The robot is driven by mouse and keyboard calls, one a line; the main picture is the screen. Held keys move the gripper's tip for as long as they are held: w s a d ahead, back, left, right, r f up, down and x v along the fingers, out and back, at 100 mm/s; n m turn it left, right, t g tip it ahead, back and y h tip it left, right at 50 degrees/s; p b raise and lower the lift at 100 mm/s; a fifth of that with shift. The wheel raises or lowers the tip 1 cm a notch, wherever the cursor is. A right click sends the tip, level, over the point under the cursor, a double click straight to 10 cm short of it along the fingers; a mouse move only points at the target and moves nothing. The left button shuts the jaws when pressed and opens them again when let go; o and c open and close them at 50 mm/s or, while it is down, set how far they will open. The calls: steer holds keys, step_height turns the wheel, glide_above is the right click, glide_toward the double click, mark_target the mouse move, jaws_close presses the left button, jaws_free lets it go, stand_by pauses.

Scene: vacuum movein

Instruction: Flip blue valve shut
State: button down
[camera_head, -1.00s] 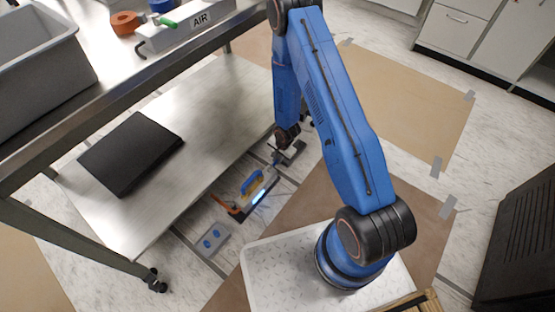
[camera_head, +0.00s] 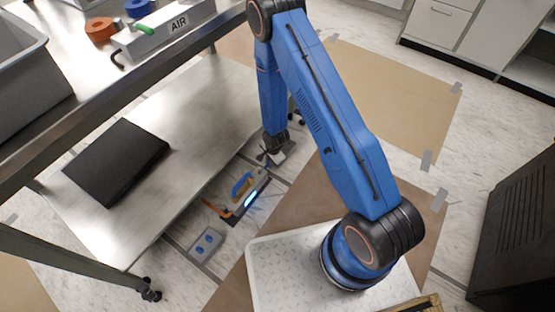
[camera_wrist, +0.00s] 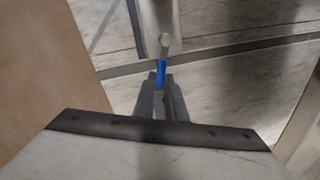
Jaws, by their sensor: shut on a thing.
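My gripper (camera_wrist: 160,100) is shut on a small blue valve handle (camera_wrist: 161,73) in the wrist view. The handle points along the fingers and joins a round pale pivot (camera_wrist: 165,40) on a grey fitting. In the head view my gripper (camera_head: 272,154) is low near the floor, by the right edge of the bench's lower shelf. A small grey fitting (camera_head: 284,153) shows beside it there. The blue handle is too small to make out in that view.
A blue-handled tool (camera_head: 242,185) and a plate with two blue knobs (camera_head: 206,245) lie on the floor. A black cabinet (camera_head: 520,235) stands right.

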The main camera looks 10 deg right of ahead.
steer(key=s+a+m+h, duration=0.2)
steer(key=s+m, duration=0.5)
steer(key=m, duration=0.7)
steer(key=shift+m+h, duration=0.3)
steer(key=shift+a+g, duration=0.1)
steer(key=shift+g, duration=0.2)
steer(key=c, duration=1.8)
jaws_free()
step_height(320, 180, up, 17)
steer(key=s+a, duration=0.2)
steer(key=shift+a, duration=0.25)
steer(key=shift+s, duration=0.1)
